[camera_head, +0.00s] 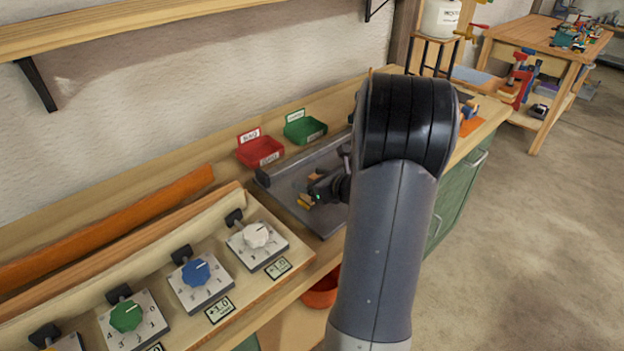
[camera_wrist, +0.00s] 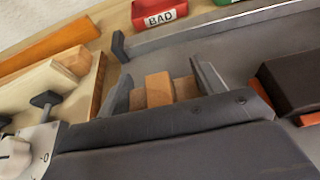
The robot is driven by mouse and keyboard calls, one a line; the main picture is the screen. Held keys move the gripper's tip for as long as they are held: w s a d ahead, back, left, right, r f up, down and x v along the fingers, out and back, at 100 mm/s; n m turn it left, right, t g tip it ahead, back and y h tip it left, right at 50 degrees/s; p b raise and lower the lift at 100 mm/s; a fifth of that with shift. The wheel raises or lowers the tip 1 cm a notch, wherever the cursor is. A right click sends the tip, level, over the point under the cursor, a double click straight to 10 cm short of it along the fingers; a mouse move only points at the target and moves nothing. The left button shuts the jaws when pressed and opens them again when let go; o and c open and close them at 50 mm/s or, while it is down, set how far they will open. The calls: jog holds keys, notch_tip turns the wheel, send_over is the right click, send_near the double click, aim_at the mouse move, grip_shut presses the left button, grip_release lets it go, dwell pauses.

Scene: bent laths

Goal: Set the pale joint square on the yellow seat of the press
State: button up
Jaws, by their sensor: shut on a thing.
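My gripper (camera_wrist: 165,82) is shut on a pale tan wooden joint (camera_wrist: 158,89); the wrist view shows a block standing out from a crosspiece between the two grey fingers. The joint is held over or near a grey metal plate (camera_wrist: 228,52); the gap beneath it cannot be judged. In the head view my gripper (camera_head: 318,192) is small and dark above the same plate (camera_head: 283,191), partly behind my arm. A small yellowish piece (camera_head: 305,201) shows beside it; I cannot tell whether it is the joint or the seat. The press is not clearly identifiable.
A red bin (camera_head: 260,150) marked BAD and a green bin (camera_head: 304,128) stand behind the plate. A panel with coloured knobs (camera_head: 195,273) lies to the left, with an orange bar (camera_head: 110,228) behind it. A dark block (camera_wrist: 290,80) lies right of my fingers.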

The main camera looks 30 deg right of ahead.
jog(key=shift+f, duration=0.3)
jog(key=o, duration=1.1)
jog(key=shift+c, duration=0.2)
jog(key=v, duration=1.1)
jog(key=shift+f, duration=0.15)
jog(key=shift+w, duration=0.15)
jog(key=x, duration=1)
jog(key=shift+w+a, duration=0.1)
jog(key=shift+w, duration=0.3)
jog(key=shift+s+r, duration=0.1)
jog(key=shift+r, duration=0.2)
